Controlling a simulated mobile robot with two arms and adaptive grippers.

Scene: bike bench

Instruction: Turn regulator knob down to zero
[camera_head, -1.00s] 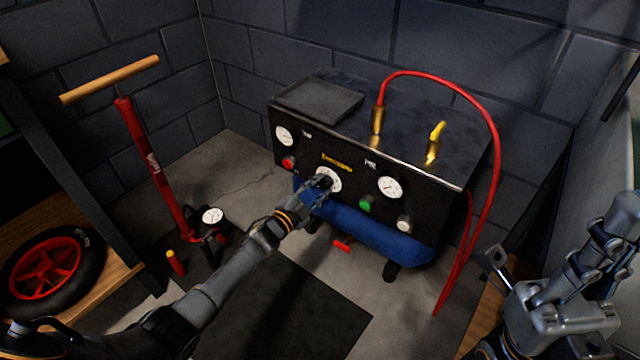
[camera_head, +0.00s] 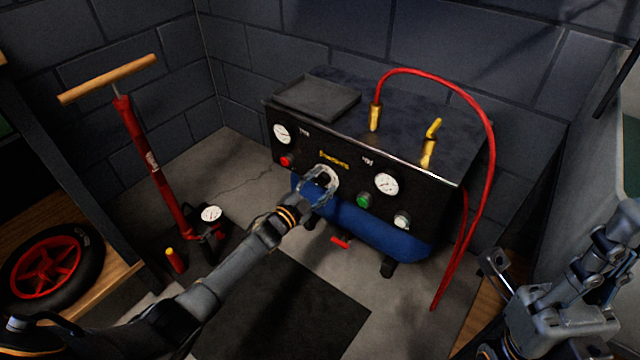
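The compressor (camera_head: 430,195) is a black box with a blue tank (camera_head: 375,232) under it, standing by the back wall. The regulator knob (camera_head: 327,172), with a pale dial around it, sits in the middle of its front panel. My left gripper (camera_head: 322,182) is at this knob, its fingers reaching over the dial and hiding much of it. Whether the fingers touch or grip the knob is too small to tell. My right gripper (camera_head: 495,265) is at the lower right, well away from the compressor, and its finger opening is unclear.
White gauges (camera_head: 386,184) and red and green buttons flank the knob. A red hose (camera_head: 490,130) loops over the compressor's right side. A red floor pump (camera_head: 150,160) stands left. A wheel (camera_head: 50,267) lies on the wooden shelf. A dark mat (camera_head: 285,310) covers the floor in front.

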